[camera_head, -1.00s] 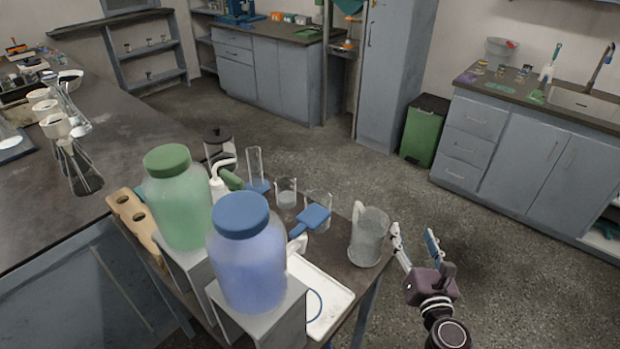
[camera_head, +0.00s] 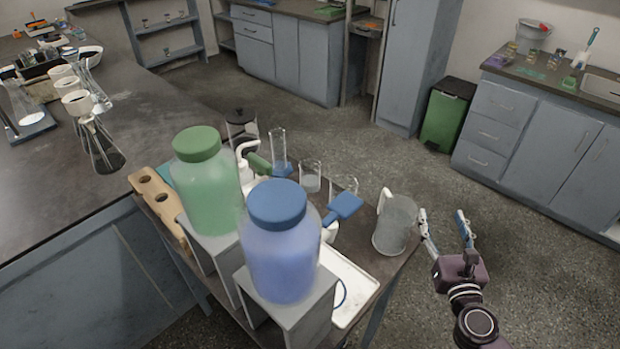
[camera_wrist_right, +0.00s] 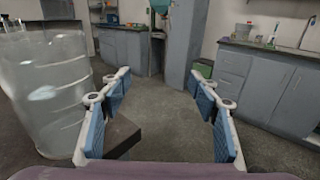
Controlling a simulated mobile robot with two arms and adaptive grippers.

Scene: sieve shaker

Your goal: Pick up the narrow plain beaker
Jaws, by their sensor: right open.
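Two small clear beakers stand near the back edge of the small table: a left one (camera_head: 311,178) and a right one (camera_head: 343,187), partly hidden behind a blue-headed item. The left one looks the narrower and plain, but I cannot be sure which is the narrow plain beaker. My right gripper (camera_head: 442,218) is open and empty, just right of a large clear jug (camera_head: 396,226) at the table's right end. The right wrist view shows its spread fingers (camera_wrist_right: 165,78) with nothing between them, and the jug (camera_wrist_right: 45,90) at their left. My left gripper is not in view.
A green-liquid jar (camera_head: 208,190) and a blue-liquid jar (camera_head: 281,250) on grey stands fill the table's front. A tall cylinder (camera_head: 278,150) stands left of the beakers. Open floor lies to the right.

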